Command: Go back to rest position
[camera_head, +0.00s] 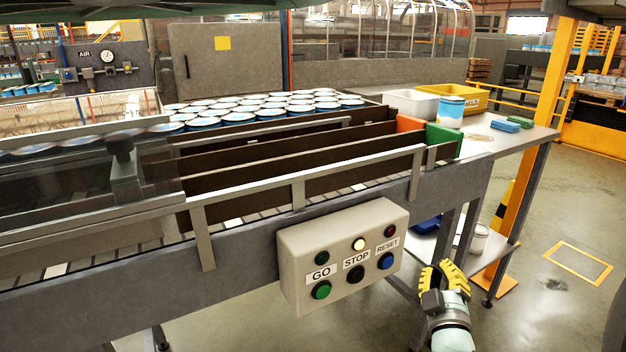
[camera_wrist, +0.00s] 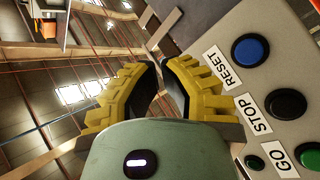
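My gripper (camera_head: 443,266), with yellow ridged fingers, is at the lower right in the head view, just right of and below the control box (camera_head: 300,250). In the wrist view its two fingers (camera_wrist: 160,67) curve together and their tips almost meet, with nothing held between them. The box carries a green GO button (camera_head: 321,290), a black STOP button (camera_head: 355,274) and a blue RESET button (camera_head: 386,261). My gripper appears apart from the buttons. The lamp above STOP (camera_head: 358,244) is lit; the other lamps are dark.
The conveyor (camera_head: 240,285) with brown guide lanes runs behind the box and holds many blue-white cans (camera_head: 238,118). A side table (camera_head: 530,135) bears a white bin (camera_head: 410,103), a yellow bin (camera_head: 470,97) and a can (camera_head: 450,112). Open floor lies right, beyond a yellow post (camera_head: 520,190).

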